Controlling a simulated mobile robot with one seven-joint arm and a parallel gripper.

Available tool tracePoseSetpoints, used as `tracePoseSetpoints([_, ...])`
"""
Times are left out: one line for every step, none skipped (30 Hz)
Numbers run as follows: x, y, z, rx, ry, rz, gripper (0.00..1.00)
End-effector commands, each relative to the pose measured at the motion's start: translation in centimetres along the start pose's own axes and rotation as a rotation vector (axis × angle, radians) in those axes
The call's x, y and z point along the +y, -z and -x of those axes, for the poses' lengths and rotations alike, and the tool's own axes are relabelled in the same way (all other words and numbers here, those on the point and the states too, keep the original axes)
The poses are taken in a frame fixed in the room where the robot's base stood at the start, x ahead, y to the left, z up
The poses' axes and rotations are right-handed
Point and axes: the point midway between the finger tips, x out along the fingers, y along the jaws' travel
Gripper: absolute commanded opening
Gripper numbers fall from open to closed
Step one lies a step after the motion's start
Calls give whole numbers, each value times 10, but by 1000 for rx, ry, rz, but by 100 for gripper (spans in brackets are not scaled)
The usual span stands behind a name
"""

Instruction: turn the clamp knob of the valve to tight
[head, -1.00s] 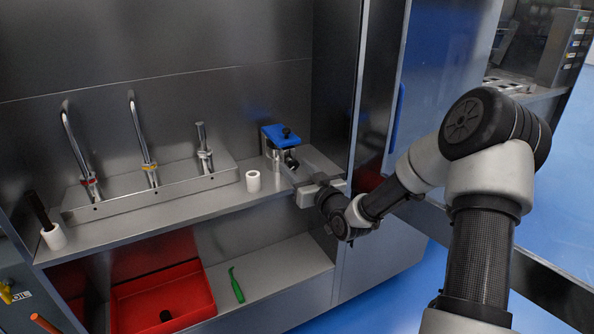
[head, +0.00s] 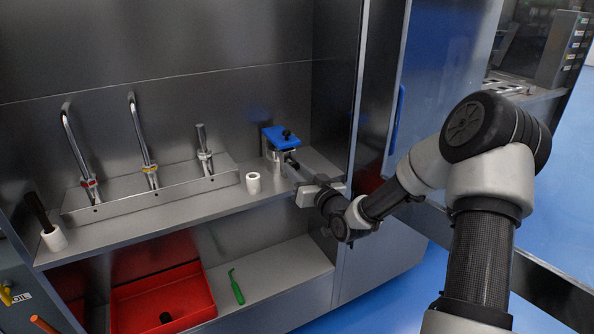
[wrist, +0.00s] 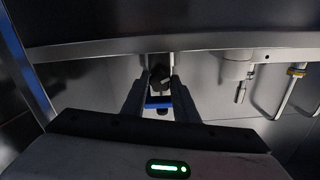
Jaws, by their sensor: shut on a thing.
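The valve, a metal body with a blue block (head: 281,137) and a small black knob (head: 287,133) on top, stands at the right end of the steel shelf in the head view. My gripper (head: 291,161) reaches it from the front right, at the side of the valve body below the blue block. In the wrist view its two fingers (wrist: 160,90) are closed around a dark knob-like piece (wrist: 160,74), with the blue block (wrist: 158,102) just beyond it. The fingers hide part of the held piece, and its tightness cannot be told.
A white cylinder (head: 253,183) stands left of the valve. A rack (head: 150,190) with several metal spouts is farther left. Below are a red tub (head: 165,297) and a green tool (head: 236,287). The cabinet's side wall (head: 343,90) rises close to the right of my gripper.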

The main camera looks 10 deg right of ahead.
Motion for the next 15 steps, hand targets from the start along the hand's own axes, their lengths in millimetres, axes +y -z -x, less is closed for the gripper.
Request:
tracePoseSetpoints([0,0,0,-1,0,-33,4])
tracePoseSetpoints([0,0,0,-1,-1,-55,4])
tracePoseSetpoints([0,0,0,-1,-1,-88,4])
tracePoseSetpoints([0,0,0,-1,-1,-114,4])
tracePoseSetpoints([0,0,0,-1,-1,-140,4])
tracePoseSetpoints([0,0,0,0,-1,-177,4])
tracePoseSetpoints([0,0,0,0,-1,-205,4])
tracePoseSetpoints([0,1,0,0,0,-234,4])
tracePoseSetpoints([0,1,0,0,0,-271,4])
tracePoseSetpoints([0,1,0,0,-1,-301,4])
tracePoseSetpoints([0,1,0,0,-1,-330,4])
tracePoseSetpoints([0,1,0,0,-1,-368,4])
tracePoseSetpoints([0,1,0,0,-1,-397,4])
tracePoseSetpoints([0,1,0,0,-1,-425,4])
tracePoseSetpoints([0,1,0,1,-1,-463,4])
